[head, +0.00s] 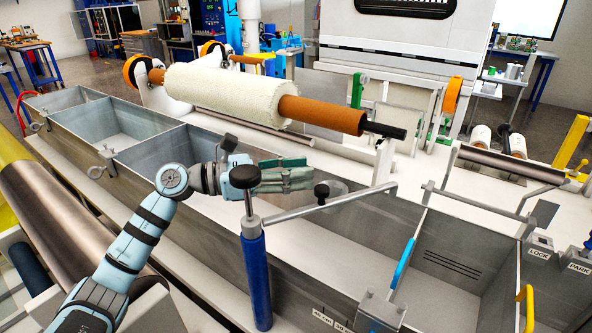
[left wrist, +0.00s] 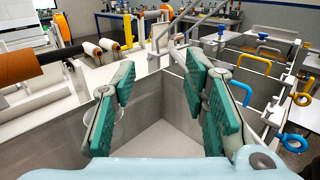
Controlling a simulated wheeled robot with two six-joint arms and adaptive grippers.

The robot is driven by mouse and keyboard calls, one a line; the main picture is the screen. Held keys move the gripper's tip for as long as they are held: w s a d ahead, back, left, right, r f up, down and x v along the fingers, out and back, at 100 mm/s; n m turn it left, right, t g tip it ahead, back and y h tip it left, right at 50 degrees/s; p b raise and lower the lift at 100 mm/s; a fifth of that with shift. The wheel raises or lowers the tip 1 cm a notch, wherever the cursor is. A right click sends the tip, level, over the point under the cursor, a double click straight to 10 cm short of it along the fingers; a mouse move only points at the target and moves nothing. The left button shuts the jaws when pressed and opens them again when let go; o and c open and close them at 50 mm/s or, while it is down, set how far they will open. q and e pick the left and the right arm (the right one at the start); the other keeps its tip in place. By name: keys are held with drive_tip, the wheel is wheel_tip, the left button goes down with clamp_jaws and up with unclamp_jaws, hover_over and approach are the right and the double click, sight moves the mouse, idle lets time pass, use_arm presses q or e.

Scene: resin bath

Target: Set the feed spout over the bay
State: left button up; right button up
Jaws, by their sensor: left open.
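The feed spout appears to be the grey arm (head: 345,198) on a blue post (head: 256,275). The post has a black top knob, and a smaller black knob (head: 321,190) stands on the arm. The arm reaches right over the long grey tank, its far end near the wall of the right bay (head: 460,265). My left gripper (head: 312,178) is over the tank, behind the post's top knob and just left of the smaller knob. In the left wrist view my left gripper (left wrist: 160,76) is open, with tank interior between its teal pads. My right gripper is not in view.
A white roll (head: 225,92) on an orange core lies beyond the tank. LOCK (head: 538,252) and PARK (head: 578,266) labels are at far right. A large dark roller (head: 70,230) lies at left.

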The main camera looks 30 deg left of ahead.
use_arm(q)
drive_tip(key=v, duration=0.7)
drive_tip(key=shift+s+a, duration=0.15)
drive_tip(key=shift+a, duration=0.05)
